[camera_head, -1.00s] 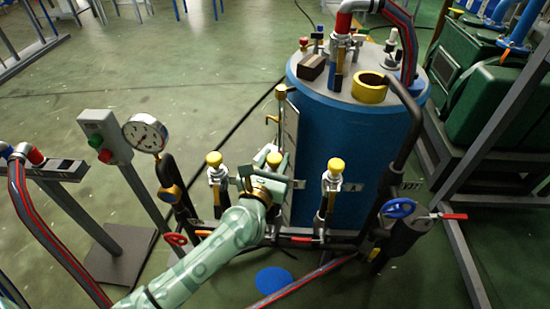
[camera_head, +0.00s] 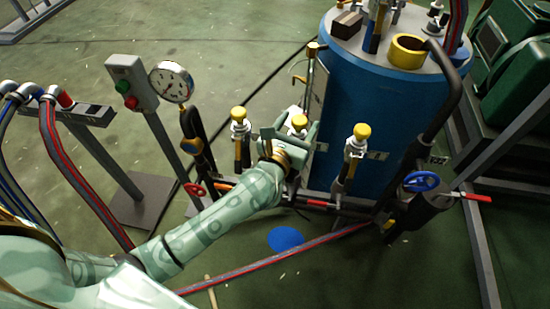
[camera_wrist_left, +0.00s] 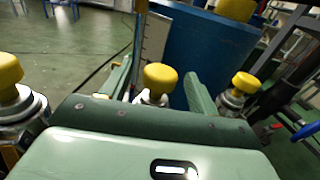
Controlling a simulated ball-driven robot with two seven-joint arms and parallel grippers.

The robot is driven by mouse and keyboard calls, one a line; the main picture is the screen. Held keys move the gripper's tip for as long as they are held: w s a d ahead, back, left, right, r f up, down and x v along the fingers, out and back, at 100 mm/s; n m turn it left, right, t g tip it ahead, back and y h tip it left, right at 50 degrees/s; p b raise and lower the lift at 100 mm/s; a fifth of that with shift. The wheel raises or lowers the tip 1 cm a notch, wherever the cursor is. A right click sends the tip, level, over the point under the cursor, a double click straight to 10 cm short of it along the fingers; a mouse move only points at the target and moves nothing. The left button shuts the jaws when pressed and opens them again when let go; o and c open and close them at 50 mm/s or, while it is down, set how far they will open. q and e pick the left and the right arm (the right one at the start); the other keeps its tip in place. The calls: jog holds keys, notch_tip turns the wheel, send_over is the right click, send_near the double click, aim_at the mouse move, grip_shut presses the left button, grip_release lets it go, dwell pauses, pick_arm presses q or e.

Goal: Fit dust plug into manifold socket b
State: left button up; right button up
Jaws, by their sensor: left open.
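Three yellow plugs stand upright on metal fittings along the manifold in front of the blue tank: a left one (camera_head: 238,114), a middle one (camera_head: 299,122) and a right one (camera_head: 362,131). My left gripper (camera_head: 291,136) is open at the middle fitting. In the left wrist view, the middle plug (camera_wrist_left: 160,77) stands between the two spread green fingers, with a visible gap on both sides. The left plug (camera_wrist_left: 9,70) and right plug (camera_wrist_left: 246,82) are outside the fingers. I cannot read which socket is b. My right gripper is out of view.
The blue tank (camera_head: 355,120) stands close behind the manifold. A pressure gauge (camera_head: 171,82) and a button box (camera_head: 131,82) on a post are at left. A blue valve wheel (camera_head: 421,181) is at right. Hoses cross the floor in front.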

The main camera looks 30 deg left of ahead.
pick_arm(q)
jog(key=s+p, duration=0.1)
jog(key=s, duration=1.4)
jog(key=shift+d, duration=0.15)
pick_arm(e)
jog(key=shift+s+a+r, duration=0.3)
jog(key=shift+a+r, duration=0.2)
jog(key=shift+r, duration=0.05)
pick_arm(q)
jog(key=shift+s, duration=0.15)
